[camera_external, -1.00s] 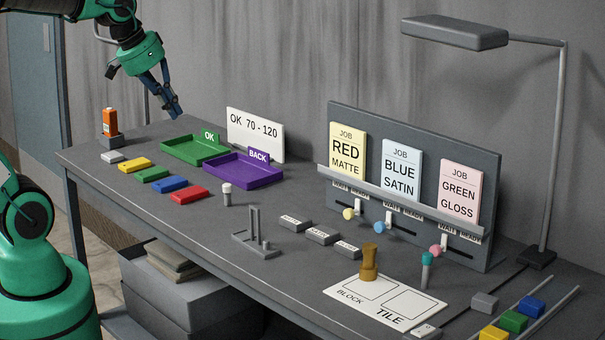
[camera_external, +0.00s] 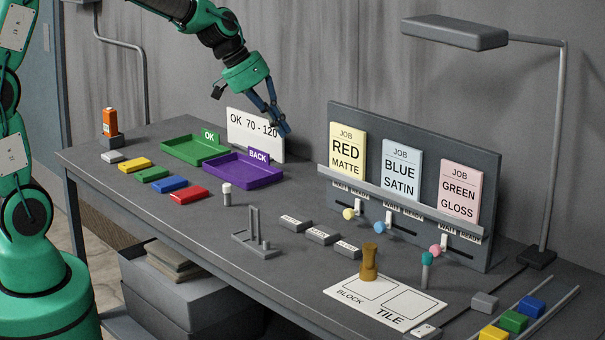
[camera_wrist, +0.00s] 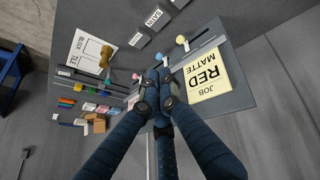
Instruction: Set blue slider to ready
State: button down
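The blue slider (camera_external: 380,227) has a round blue knob and a white block. It sits at the left end of its slot, under the WAIT label, at the foot of the BLUE SATIN card (camera_external: 401,172). Its READY label (camera_external: 413,215) is to the right. My gripper (camera_external: 286,130) is empty and its fingers look shut together. It hangs in the air left of the job board, in front of the OK 70-120 sign, well apart from the slider. In the wrist view the fingertips (camera_wrist: 159,76) are close together, with the blue knob (camera_wrist: 158,58) just beyond them.
The job board (camera_external: 330,130) also has a yellow-knobbed slider (camera_external: 349,214) on the left and a pink-knobbed one (camera_external: 435,251) on the right. A ledge (camera_external: 400,199) runs above the slots. A lamp (camera_external: 455,32) overhangs the board. Small grey labelled blocks (camera_external: 319,236) lie in front.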

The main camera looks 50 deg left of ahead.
aim_at(384, 223)
jog(key=shift+h, duration=0.4)
jog(key=shift+w+d+f, duration=0.9)
jog(key=shift+w+f, duration=1.3)
jog(key=shift+f, duration=0.2)
jog(key=shift+w+d+f, duration=0.85)
jog(key=shift+w+f, duration=1.3)
jog(key=shift+f, duration=0.2)
jog(key=shift+w+d+f, duration=0.9)
jog(key=shift+w+f, duration=1.3)
jog(key=shift+f, duration=0.2)
jog(key=shift+f, duration=0.1)
jog(key=b+x, duration=0.1)
jog(key=x, duration=0.8)
jog(key=shift+d+f, duration=0.2)
jog(key=shift+f, duration=0.1)
jog(key=d, duration=0.3)
jog(key=shift+f, duration=0.25)
jog(key=shift+w+d+f, duration=0.1)
jog(key=shift+d, duration=0.4)
